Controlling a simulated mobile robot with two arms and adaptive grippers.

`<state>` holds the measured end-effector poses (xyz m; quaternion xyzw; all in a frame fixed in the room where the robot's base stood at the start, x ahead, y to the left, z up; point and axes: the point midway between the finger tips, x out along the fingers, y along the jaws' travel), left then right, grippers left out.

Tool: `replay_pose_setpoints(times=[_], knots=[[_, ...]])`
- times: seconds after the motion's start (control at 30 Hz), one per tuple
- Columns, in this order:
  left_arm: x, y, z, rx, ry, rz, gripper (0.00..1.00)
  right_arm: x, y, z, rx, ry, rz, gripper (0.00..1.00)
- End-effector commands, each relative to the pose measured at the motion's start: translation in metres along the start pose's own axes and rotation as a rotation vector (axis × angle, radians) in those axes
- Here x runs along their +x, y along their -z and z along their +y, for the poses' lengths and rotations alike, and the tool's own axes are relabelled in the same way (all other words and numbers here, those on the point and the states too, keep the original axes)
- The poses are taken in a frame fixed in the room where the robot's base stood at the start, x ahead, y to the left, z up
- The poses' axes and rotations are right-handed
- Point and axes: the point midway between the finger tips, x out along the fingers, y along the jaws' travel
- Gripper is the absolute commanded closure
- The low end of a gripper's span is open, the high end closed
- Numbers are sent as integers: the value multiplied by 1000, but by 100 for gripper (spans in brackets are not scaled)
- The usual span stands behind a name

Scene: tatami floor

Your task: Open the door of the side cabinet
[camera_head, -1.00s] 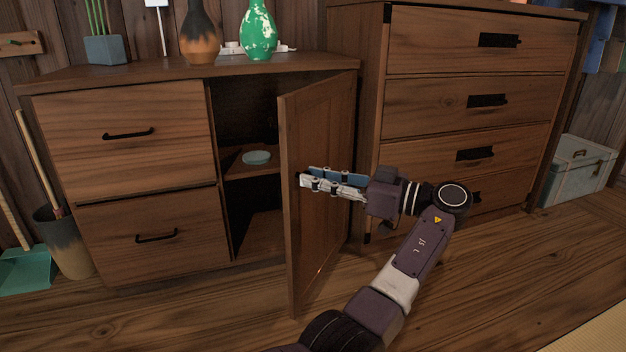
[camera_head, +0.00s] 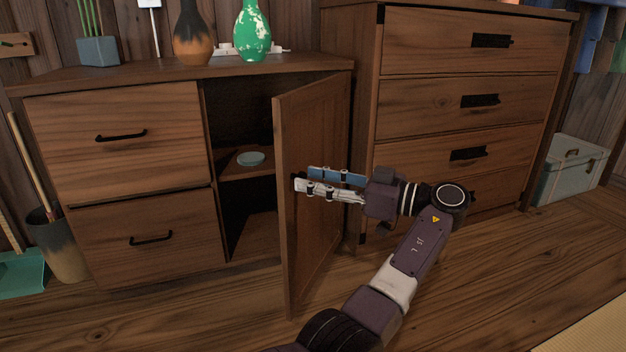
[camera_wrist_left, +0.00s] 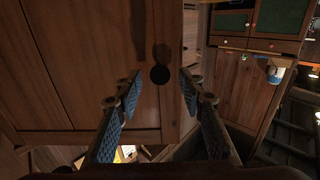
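The side cabinet (camera_head: 120,180) stands at the left, with two drawers on its left half. Its door (camera_head: 312,150) on the right half stands wide open, swung out toward me and showing the dark interior. My left gripper (camera_head: 298,182) is at the outer face of the door, near its free edge. In the left wrist view its two padded fingers (camera_wrist_left: 160,88) are spread apart. A dark round knob (camera_wrist_left: 160,75) on the door shows between them, with gaps on both sides. My right gripper is not in view.
A light blue dish (camera_head: 250,158) lies on the cabinet shelf. Two vases, orange-black (camera_head: 192,38) and green (camera_head: 252,32), stand on top. A chest of drawers (camera_head: 455,100) stands close right of the door. The wooden floor (camera_head: 510,290) at front right is clear.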

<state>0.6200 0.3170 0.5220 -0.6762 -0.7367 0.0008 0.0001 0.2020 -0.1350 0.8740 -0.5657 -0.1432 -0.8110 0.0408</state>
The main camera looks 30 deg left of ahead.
Motion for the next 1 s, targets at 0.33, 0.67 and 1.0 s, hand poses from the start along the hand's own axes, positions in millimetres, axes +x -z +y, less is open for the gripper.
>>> replay_pose_setpoints(times=[0.33, 0.67, 1.0], knots=[[-50, 1, 0, 1, -3, 0, 64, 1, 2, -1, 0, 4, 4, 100], [-70, 0, 0, 0, -1, 0, 64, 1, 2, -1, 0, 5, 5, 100], [-70, 0, 1, 2, -5, -2, 72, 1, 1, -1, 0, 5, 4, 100]])
